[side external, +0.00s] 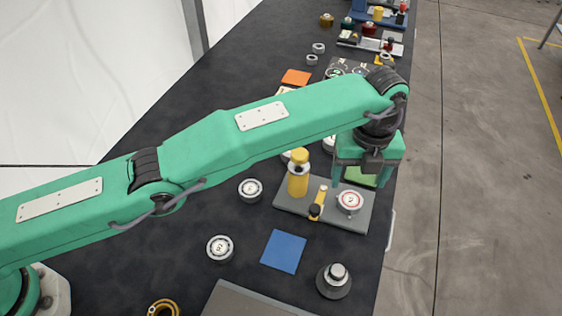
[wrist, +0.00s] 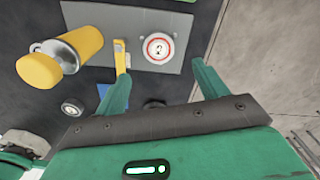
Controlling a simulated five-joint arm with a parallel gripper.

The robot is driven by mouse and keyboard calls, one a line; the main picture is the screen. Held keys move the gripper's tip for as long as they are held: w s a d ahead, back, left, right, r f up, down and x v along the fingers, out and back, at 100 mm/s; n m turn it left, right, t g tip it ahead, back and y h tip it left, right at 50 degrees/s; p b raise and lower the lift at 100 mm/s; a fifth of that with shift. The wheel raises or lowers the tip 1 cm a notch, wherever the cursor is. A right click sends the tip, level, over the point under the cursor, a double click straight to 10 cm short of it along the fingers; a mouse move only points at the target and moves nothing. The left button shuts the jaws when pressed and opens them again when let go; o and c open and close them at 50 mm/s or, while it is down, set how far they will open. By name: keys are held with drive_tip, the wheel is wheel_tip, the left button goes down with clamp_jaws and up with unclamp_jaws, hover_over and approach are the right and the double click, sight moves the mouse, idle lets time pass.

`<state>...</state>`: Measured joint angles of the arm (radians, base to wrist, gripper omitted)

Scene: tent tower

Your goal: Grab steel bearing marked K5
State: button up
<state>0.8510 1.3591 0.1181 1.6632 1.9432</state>
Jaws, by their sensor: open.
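My gripper (side external: 360,178) hangs over the right side of the table with its jaws apart and nothing between them. In the wrist view, its fingers (wrist: 160,72) point toward a round steel piece with a red ring (wrist: 158,48), which sits on a grey plate. That piece also shows in the side view (side external: 349,201), just in front of the gripper. Steel bearings lie on the dark table, one beside the plate (side external: 250,190) and one nearer (side external: 220,248). Their marks are too small to read surely, so I cannot tell which is K5. My arm hides part of the table.
The grey plate (side external: 282,206) also holds a tall yellow bottle (side external: 298,177) and a yellow clamp-like piece (side external: 318,203). A blue square (side external: 284,251) and a dark round piece with a steel knob (side external: 334,281) lie nearer. More parts (side external: 368,42) crowd the far end.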

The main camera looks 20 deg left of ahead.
sight(351, 201)
drive_tip(key=shift+f, duration=0.1)
drive_tip(key=shift+f, duration=1.15)
drive_tip(key=shift+f, duration=2.6)
drive_tip(key=c, duration=1.3)
drive_tip(key=shift+o, duration=0.2)
drive_tip(key=shift+w+r, duration=0.1)
drive_tip(key=shift+r, duration=1.95)
drive_tip(key=s+d+r, duration=0.2)
drive_tip(key=s+r, duration=0.5)
drive_tip(key=s, duration=0.4)
drive_tip(key=shift+s, duration=0.3)
